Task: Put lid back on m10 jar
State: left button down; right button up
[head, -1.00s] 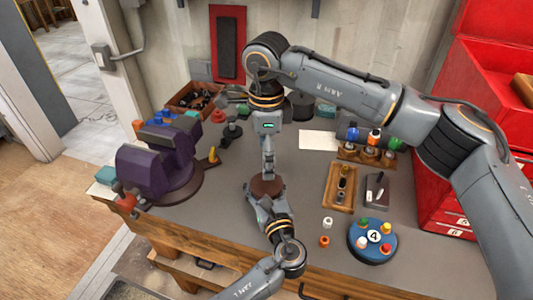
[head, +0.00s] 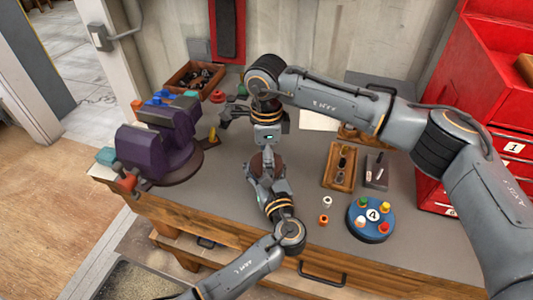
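A brown round object (head: 266,166) shows low over the workbench in the middle of the head view. It is partly covered, and I cannot tell whether it is the m10 jar or its lid. My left gripper (head: 266,176) comes from the front, with its fingers on both sides of this object, apparently closed around it. My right gripper (head: 268,152) points down from behind, close above and partly in front of the object. Its fingers look narrow from here, and whether they hold anything is hidden. No m10 label is readable.
A purple vise (head: 155,150) stands at the left. A wooden tray (head: 331,181), a small grey stand (head: 376,182), a blue round holder (head: 352,222) with coloured caps, and white (head: 327,202) and orange (head: 323,219) caps lie to the right. Red drawers (head: 505,150) bound the right side.

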jog(key=c, duration=1)
jog(key=o, duration=1.3)
notch_tip(320, 180, up, 12)
pick_arm(q)
jog(key=shift+c, duration=1.3)
grip_release()
